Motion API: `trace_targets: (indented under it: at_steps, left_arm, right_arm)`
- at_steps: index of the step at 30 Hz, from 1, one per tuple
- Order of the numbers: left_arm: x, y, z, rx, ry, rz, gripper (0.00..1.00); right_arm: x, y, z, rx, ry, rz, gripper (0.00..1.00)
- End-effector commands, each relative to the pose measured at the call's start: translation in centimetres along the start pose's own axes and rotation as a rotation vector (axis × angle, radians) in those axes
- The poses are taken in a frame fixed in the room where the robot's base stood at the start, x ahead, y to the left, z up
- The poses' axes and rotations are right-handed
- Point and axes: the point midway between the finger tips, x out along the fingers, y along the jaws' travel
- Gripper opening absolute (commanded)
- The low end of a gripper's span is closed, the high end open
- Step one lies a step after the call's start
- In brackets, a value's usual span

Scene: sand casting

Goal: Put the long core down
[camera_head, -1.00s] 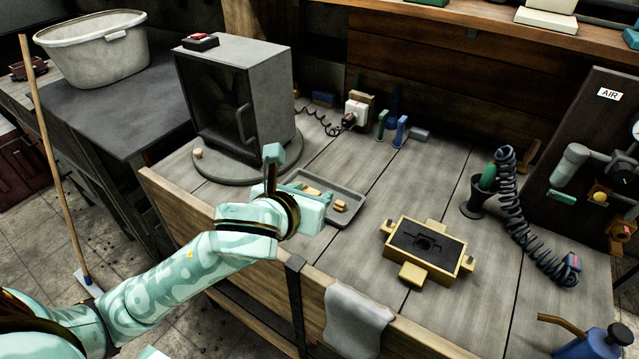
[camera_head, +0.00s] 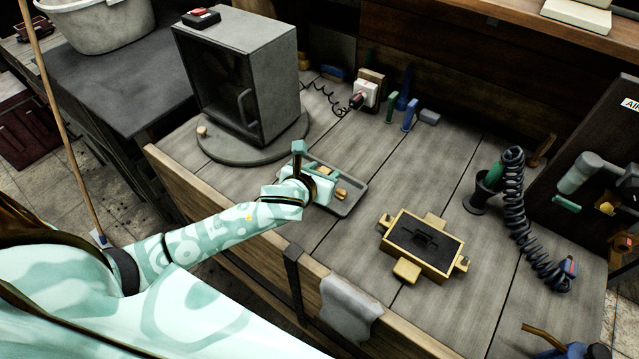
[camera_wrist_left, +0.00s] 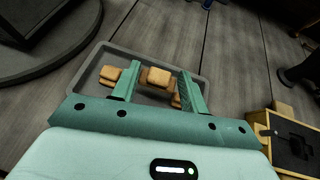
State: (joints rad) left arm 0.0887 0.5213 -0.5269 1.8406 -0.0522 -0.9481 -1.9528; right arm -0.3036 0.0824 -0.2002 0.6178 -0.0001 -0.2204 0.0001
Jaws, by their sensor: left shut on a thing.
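My left gripper (camera_head: 318,178) is low over the grey tray (camera_head: 349,206) on the workbench, and its fingers also show in the left wrist view (camera_wrist_left: 158,88). It is shut on a tan piece, taken as the long core (camera_wrist_left: 158,76), seen between the fingers. The fingers and palm hide part of it, so I cannot tell whether it touches the tray. Other tan core pieces (camera_wrist_left: 109,73) lie close by in the tray; one shows at the tray's right part in the head view (camera_head: 341,195). My right gripper is not in view.
A grey oven-like box (camera_head: 245,75) stands on a round base behind the tray. A yellow moulding flask (camera_head: 413,262) with dark sand sits to the right. A coiled air hose (camera_head: 515,205) is farther right. Bare bench lies between tray and flask.

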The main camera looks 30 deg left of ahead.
Motion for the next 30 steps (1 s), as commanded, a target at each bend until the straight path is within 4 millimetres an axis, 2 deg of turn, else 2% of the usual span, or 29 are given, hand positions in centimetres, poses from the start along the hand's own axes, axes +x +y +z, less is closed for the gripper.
trace_targets:
  at_steps: [5,11,23,24,30]
  left_arm:
    - [1.3,0.9,-0.9,0.000,0.000,0.002,0.23]
    - [3.0,1.2,-3.6,-0.002,0.003,0.000,0.23]
    - [3.2,1.2,-3.9,0.001,0.000,0.000,0.22]
    - [3.2,1.2,-3.9,0.001,0.000,0.000,0.52]
    - [3.1,1.2,-3.9,0.001,0.000,0.000,0.53]
  right_arm:
    - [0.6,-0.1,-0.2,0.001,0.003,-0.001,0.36]
    - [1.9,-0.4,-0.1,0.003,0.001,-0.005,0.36]
    - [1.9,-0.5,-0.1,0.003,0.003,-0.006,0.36]
    - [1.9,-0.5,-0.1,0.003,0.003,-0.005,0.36]
    - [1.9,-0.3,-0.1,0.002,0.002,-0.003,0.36]
